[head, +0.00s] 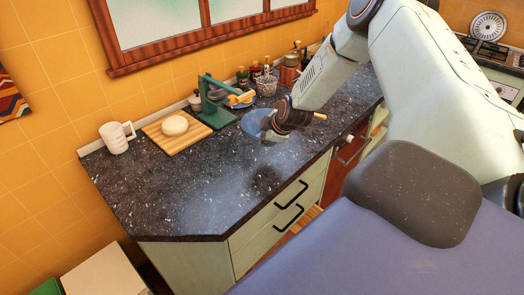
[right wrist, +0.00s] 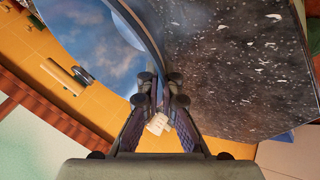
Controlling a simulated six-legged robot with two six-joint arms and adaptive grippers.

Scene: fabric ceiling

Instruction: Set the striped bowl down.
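The bowl (head: 252,121) shows in the head view as a blue round shape over the dark speckled countertop (head: 185,185), partly hidden by my right gripper (head: 268,135). In the right wrist view the bowl (right wrist: 90,40) fills the upper left, blue and cloudy inside; I cannot make out stripes. Its rim runs down between the fingers of my right gripper (right wrist: 160,90), which are closed on it. A dark shadow lies on the counter below and in front of the bowl. I cannot tell exactly how high the bowl is. My left gripper is not in view.
A green stand (head: 212,108) is just left of the bowl. A wooden board (head: 163,145) with a pale round item (head: 174,125) and a white mug (head: 116,138) stand further left. Several bottles (head: 256,72) line the wall. The counter's front left is clear.

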